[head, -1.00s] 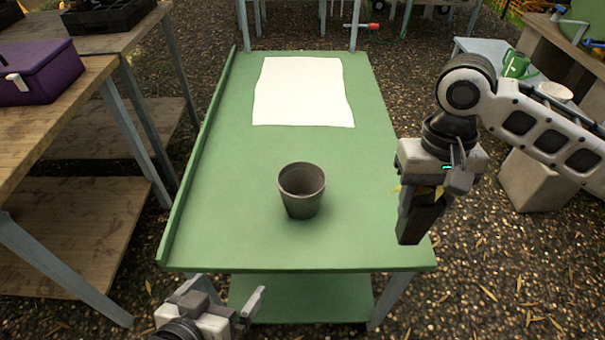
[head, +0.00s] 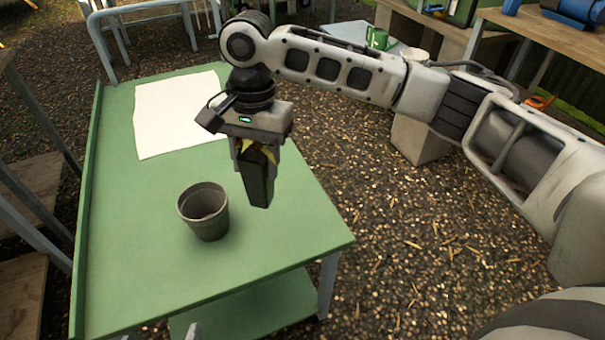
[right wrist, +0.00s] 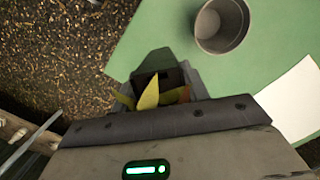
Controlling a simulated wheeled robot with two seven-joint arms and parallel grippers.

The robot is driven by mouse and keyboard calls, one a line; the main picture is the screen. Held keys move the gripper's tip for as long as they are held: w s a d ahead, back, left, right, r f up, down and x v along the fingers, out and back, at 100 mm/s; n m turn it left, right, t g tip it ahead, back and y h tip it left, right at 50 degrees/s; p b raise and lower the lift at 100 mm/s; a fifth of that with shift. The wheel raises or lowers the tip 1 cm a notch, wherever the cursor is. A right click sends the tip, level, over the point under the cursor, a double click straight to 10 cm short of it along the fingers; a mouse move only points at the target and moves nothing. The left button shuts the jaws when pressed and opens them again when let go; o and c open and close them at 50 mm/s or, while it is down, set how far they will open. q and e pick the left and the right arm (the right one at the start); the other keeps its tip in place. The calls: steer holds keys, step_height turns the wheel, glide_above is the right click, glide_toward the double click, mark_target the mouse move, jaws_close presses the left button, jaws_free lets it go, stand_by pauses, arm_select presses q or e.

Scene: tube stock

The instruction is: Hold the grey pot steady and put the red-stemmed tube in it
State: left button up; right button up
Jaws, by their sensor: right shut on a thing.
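The grey pot (head: 205,222) stands upright and empty on the green table, left of my right gripper; it also shows in the right wrist view (right wrist: 220,28). My right gripper (head: 257,165) points down, shut on a dark tube (head: 258,190) with yellow-green leaves (right wrist: 150,95). The tube hangs in the air to the right of the pot, apart from it. The leaves are partly hidden by the gripper, and no red stem can be made out.
A white sheet (head: 165,125) lies flat at the back of the green table (head: 130,250). Bare table surrounds the pot. Gravel ground lies beyond the right edge.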

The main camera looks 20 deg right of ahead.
steer(key=w+a+r+m, duration=0.2)
steer(key=a+m, duration=0.3)
steer(key=w+a+r+m+t, duration=0.1)
steer(key=w+a+m, duration=0.2)
steer(key=a+m, duration=0.2)
steer(key=shift+w+a+r, duration=0.35)
steer(key=shift+a, duration=0.1)
arm_select(q)
steer(key=n+h, duration=0.5)
steer(key=n, duration=1.3)
glide_toward(205, 222)
steer(key=shift+g, duration=0.3)
steer(key=a+f, duration=0.4)
steer(key=shift+s, duration=0.1)
steer(key=w+n, duration=0.1)
steer(key=n, duration=0.1)
steer(key=w+f+n+g+h, duration=0.1)
steer(key=w+n, duration=0.1)
steer(key=w+d+n+h, duration=0.1)
steer(key=w+n, duration=0.1)
steer(key=shift+w+f+n+g, duration=0.1)
steer(key=shift+f+n+g, duration=0.25)
steer(key=shift+n+g, duration=0.05)
steer(key=shift+w+d+r+n+h, duration=0.1)
steer(key=shift+w+d+n+h, duration=0.15)
steer(key=shift+w+n+h, duration=0.45)
steer(key=shift+d+n+g, duration=0.2)
steer(key=shift+n+g, duration=0.1)
steer(key=shift+x, duration=4.8)
